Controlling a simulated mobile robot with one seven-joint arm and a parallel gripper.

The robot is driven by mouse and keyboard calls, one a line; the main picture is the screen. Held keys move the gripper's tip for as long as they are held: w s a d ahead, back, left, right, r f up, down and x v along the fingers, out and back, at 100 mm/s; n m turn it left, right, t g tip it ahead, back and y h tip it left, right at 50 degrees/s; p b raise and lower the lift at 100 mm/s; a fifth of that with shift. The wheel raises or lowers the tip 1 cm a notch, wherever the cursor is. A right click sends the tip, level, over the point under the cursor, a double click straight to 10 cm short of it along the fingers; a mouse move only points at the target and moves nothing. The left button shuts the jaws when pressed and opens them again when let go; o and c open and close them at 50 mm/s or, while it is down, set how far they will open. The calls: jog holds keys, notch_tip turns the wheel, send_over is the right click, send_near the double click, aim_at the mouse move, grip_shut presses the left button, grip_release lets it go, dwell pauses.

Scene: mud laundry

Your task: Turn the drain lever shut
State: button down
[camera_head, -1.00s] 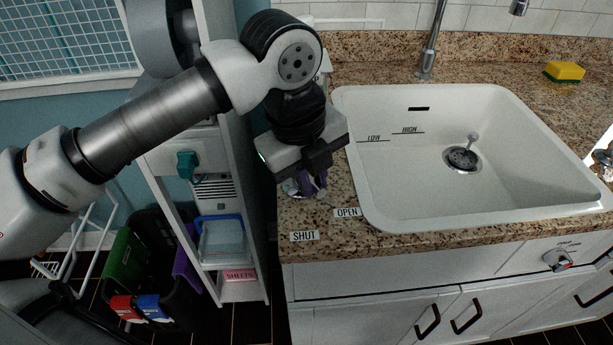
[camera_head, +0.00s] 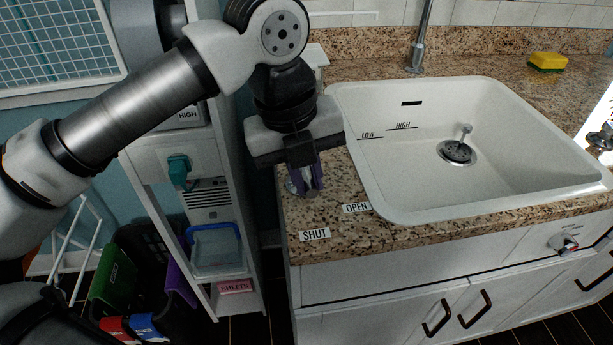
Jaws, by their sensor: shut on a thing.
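My gripper (camera_head: 307,190) points down over the granite counter's left end, left of the sink. It is shut on a small part with purple showing between the fingers, at the drain lever (camera_head: 295,187). A round metal base of the lever shows just left of the fingers; most of the lever is hidden by them. The SHUT label (camera_head: 314,235) lies on the counter in front of the gripper, near the front edge. The OPEN label (camera_head: 356,208) lies to its right, close to the sink rim. In the sink (camera_head: 480,185), the drain plug (camera_head: 457,151) stands raised on its strainer.
The faucet (camera_head: 417,50) rises behind the sink. A yellow sponge (camera_head: 547,62) lies at the back right. A shelf unit with a blue-rimmed tub (camera_head: 216,250) stands left of the counter. A knob (camera_head: 563,244) is on the cabinet front. The counter around the labels is clear.

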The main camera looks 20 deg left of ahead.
jog(key=shift+r, duration=0.1)
dwell(0.3)
jog(key=c, duration=1.5)
grip_release()
jog(key=shift+o, duration=0.2)
jog(key=shift+a, duration=0.1)
jog(key=v, duration=1.3)
jog(key=shift+r, duration=0.4)
